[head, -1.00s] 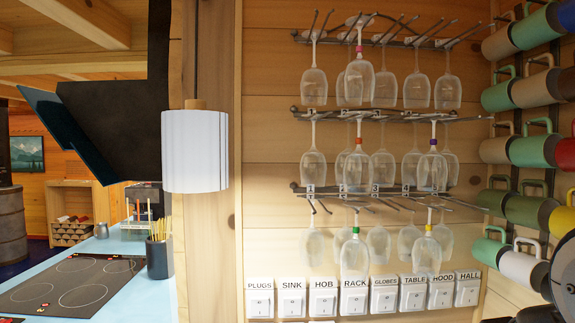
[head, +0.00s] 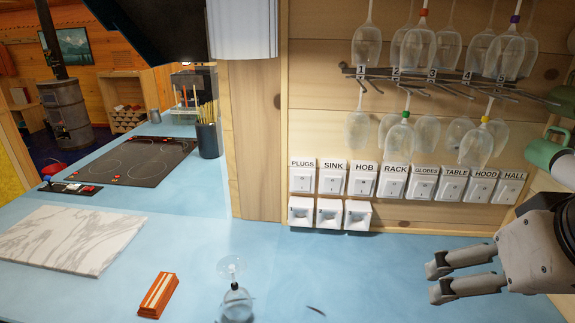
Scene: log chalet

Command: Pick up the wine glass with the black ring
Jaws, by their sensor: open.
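A clear wine glass (head: 236,305) with a black ring on its stem is on the blue counter (head: 370,275) at the bottom of the head view. It appears upside down, with its round foot on top and its bowl below. My gripper (head: 432,281) is at the lower right, its two fingers apart and pointing left. It is empty, well to the right of the glass and apart from it.
Other glasses with coloured rings hang upside down on wall racks (head: 450,75) above labelled switches (head: 410,181). An orange-and-cream striped block (head: 158,295) and a marble board (head: 72,238) lie left of the glass. Green mugs (head: 545,148) hang at the right.

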